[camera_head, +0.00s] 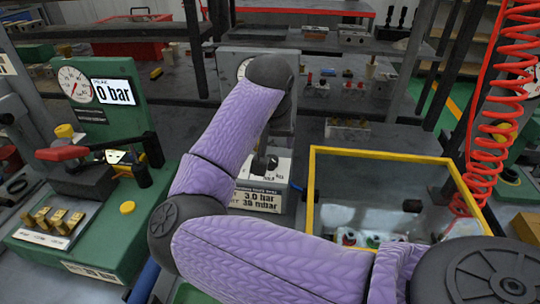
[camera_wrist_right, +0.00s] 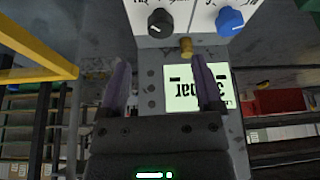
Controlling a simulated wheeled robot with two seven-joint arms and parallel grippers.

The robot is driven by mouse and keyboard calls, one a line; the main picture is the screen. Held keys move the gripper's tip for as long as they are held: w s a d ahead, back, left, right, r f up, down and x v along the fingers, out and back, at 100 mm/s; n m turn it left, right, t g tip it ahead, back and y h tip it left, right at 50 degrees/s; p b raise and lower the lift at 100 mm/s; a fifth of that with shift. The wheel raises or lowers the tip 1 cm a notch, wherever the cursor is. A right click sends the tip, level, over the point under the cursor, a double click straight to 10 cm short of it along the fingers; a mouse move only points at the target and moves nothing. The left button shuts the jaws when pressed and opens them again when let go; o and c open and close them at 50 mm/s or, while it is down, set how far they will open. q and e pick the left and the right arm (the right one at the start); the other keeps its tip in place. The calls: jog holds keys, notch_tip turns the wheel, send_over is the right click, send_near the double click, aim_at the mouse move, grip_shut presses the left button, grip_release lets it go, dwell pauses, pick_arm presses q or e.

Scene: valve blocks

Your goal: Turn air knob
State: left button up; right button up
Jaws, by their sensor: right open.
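In the right wrist view, a white panel shows upside down with a black knob (camera_wrist_right: 160,22) and a blue knob (camera_wrist_right: 230,21) side by side. Their labels are cut off, so I cannot tell which is the air knob. My right gripper (camera_wrist_right: 160,66) is open, with nothing between its purple-sided fingers. Its tips are apart from both knobs, below them in that view. A brass fitting (camera_wrist_right: 186,47) and a lit display (camera_wrist_right: 198,88) lie near the right finger. In the head view my right arm crosses the middle and hides much of the panel. My left gripper is not seen.
In the head view, a green valve block with a 0 bar display (camera_head: 114,92) stands at the left. A yellow-rimmed bin (camera_head: 382,153) lies right of the middle. A red coiled hose (camera_head: 487,130) hangs at the right. Dark posts and shelves stand behind.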

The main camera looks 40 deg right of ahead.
aim_at(271, 159)
jog(key=b+x, duration=0.2)
jog(key=x, duration=0.4)
jog(key=shift+a+f, duration=0.1)
jog(key=shift+f, duration=0.15)
jog(key=shift+w+f, duration=0.15)
jog(key=shift+f, duration=0.1)
jog(key=c, duration=1.1)
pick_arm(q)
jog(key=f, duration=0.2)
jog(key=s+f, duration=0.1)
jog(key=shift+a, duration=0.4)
pick_arm(e)
jog(key=shift+r, duration=0.1)
grip_shut()
